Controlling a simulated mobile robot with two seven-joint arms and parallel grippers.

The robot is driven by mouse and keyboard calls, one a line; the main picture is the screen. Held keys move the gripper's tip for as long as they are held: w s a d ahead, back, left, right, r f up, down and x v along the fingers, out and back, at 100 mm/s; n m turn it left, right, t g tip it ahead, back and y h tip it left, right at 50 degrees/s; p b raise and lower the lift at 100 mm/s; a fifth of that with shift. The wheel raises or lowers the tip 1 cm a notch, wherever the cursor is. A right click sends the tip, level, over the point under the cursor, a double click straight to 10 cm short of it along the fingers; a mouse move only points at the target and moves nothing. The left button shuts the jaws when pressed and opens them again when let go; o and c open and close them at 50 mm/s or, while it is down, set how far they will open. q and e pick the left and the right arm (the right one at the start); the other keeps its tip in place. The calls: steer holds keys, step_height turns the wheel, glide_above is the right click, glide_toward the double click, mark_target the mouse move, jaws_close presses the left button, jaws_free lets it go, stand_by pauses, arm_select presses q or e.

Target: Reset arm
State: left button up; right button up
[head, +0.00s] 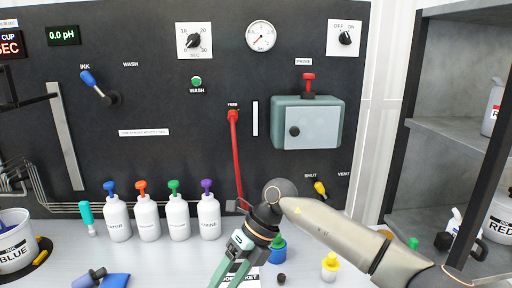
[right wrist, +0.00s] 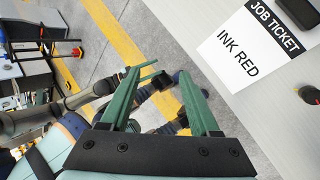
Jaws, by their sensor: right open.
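My right gripper (head: 232,268) hangs over the front of the worktop in the head view, its green fingers pointing down and leaving the frame at the bottom. In the right wrist view, the same gripper (right wrist: 165,85) has its two green fingers spread apart with nothing between them. My left arm is out of the head view; what seems to be my left gripper (right wrist: 145,77) shows small behind the fingers in the right wrist view.
Several white bottles (head: 147,222) with coloured caps stand along the panel (head: 150,165). A blue ink bucket (head: 14,252) is at the far left. Shelves (head: 455,125) stand right.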

steer(key=s+a+r+m+t+y+p, duration=0.1)
steer(key=s+a+r+m+t+y, duration=0.15)
steer(key=a+m+y, duration=0.35)
steer(key=s+a+r+m+t+y, duration=0.1)
steer(key=s+a+m+y, duration=0.2)
steer(key=y, duration=0.5)
steer(key=w+d+f+m+t+h+p, duration=0.1)
steer(key=d+f+m+t+h, duration=0.65)
steer(key=m, duration=0.55)
steer(key=w+d+f+m+t+h+p, duration=0.15)
steer(key=d+f+m+t+h, duration=0.25)
steer(key=d+f+m+t, duration=0.5)
steer(key=s+d+f+m+g+h, duration=0.6)
steer(key=s+d+f+m, duration=0.5)
steer(key=s+d+f, duration=0.2)
steer(key=s+d+g, duration=0.1)
steer(key=s+d, duration=0.1)
steer(key=s, duration=0.2)
steer(key=shift+s+d+f+g, duration=0.25)
steer(key=shift+s+f+g, duration=0.1)
steer(key=shift+g, duration=0.05)
